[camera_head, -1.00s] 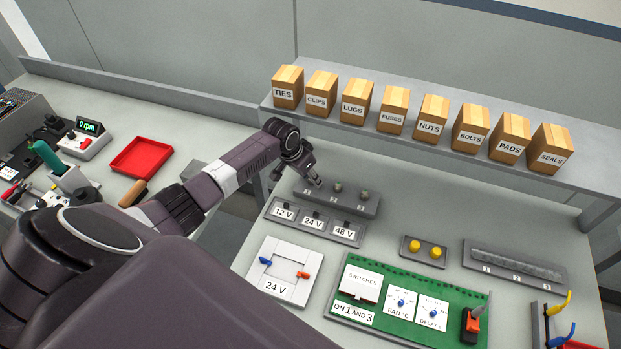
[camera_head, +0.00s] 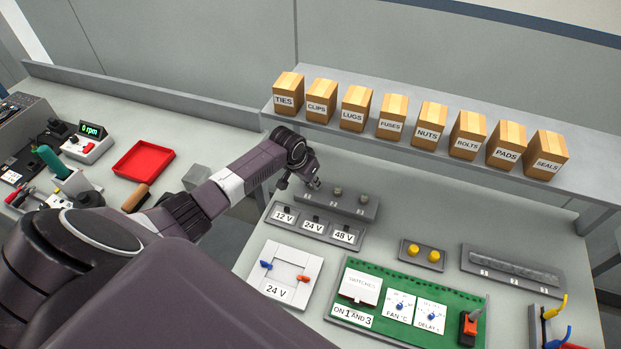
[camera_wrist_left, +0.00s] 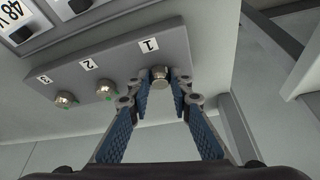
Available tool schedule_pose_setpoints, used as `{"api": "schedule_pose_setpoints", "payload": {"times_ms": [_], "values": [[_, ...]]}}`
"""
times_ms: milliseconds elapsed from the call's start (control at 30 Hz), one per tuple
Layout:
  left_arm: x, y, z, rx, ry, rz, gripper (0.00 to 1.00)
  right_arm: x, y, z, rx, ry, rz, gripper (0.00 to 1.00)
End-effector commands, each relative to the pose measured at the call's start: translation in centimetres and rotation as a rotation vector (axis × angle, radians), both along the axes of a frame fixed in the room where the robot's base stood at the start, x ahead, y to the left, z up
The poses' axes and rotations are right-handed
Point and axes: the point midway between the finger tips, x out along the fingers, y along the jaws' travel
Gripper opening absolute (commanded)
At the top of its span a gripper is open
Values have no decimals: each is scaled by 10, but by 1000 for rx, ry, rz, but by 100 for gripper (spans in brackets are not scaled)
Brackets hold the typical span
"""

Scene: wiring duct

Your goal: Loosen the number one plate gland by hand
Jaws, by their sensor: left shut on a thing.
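A grey plate (camera_head: 350,203) with a row of metal glands lies at the back of the bench; the wrist view shows its labels 1, 2 and 3 (camera_wrist_left: 115,65). My left gripper (camera_head: 314,186) is over the plate's left end in the head view. In the left wrist view its blue-padded fingers (camera_wrist_left: 160,85) are shut on the number one gland (camera_wrist_left: 159,77), one on each side. The number two gland (camera_wrist_left: 106,89) and number three gland (camera_wrist_left: 65,98) stand free, with green marks beside them. My right gripper is not in view.
Switches labelled 12 V, 24 V and 48 V (camera_head: 314,225) sit just in front of the plate. A shelf with several labelled boxes (camera_head: 391,115) stands behind. A green board (camera_head: 455,285) and a block with two yellow buttons (camera_head: 422,254) lie to the right.

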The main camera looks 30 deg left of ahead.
Motion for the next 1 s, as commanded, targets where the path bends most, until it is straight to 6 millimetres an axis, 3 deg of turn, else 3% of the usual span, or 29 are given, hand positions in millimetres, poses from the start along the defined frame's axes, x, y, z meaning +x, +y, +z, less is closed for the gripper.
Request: {"api": "schedule_pose_setpoints", "payload": {"times_ms": [600,967,1000], "values": [[3,-7,0,-3,0,698,0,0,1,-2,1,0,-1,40],[1,-5,-1,0,0,794,0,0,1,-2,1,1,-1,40],[1,-5,-1,0,1,794,21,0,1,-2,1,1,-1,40]]}}
